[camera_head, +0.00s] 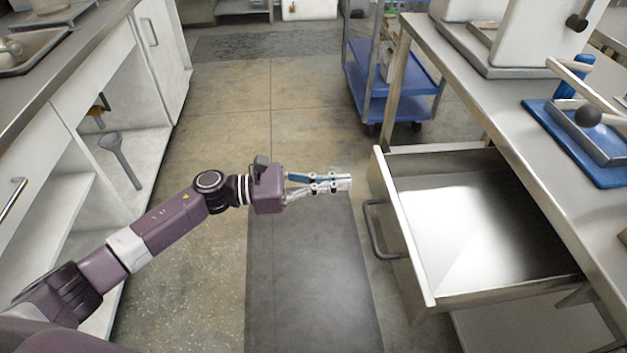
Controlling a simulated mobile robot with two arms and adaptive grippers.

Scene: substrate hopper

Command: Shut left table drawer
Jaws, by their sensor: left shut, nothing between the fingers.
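The table drawer (402,232) is pulled well out from under the steel table (478,107) on the right. It has a pale front panel with a dark bar handle (376,230) on its outer face. Its inside looks bare and shiny. My left gripper (349,182) is shut and empty, level in the picture with the drawer's upper left corner. Its fingertips point right towards the drawer front, with a small gap in the picture between them. How far apart they are in depth I cannot tell. My right gripper is not in view.
A blue-shelved cart (412,107) stands behind the drawer. A blue tray (577,148) with a dark ball knob and white equipment sit on the table. White cabinets (105,100) with open shelves line the left. A dark mat (300,270) lies on the free floor between.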

